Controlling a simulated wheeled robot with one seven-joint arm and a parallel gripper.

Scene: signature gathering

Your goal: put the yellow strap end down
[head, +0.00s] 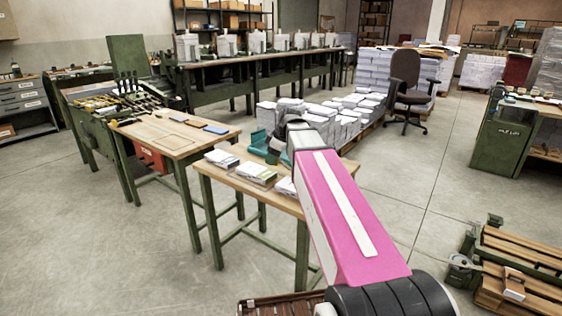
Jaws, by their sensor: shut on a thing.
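The yellow strap end is not visible in the head view. My gripper is not visible either. My arm crosses from the bottom right toward the middle table, and its pink link covers part of that table and the floor behind it.
The wooden-topped table (222,176) holds several paper stacks (255,174) and a teal object (262,142). A second table (165,138) stands to its left. Paper stacks (340,113) and an office chair (405,90) are behind. The left floor is clear.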

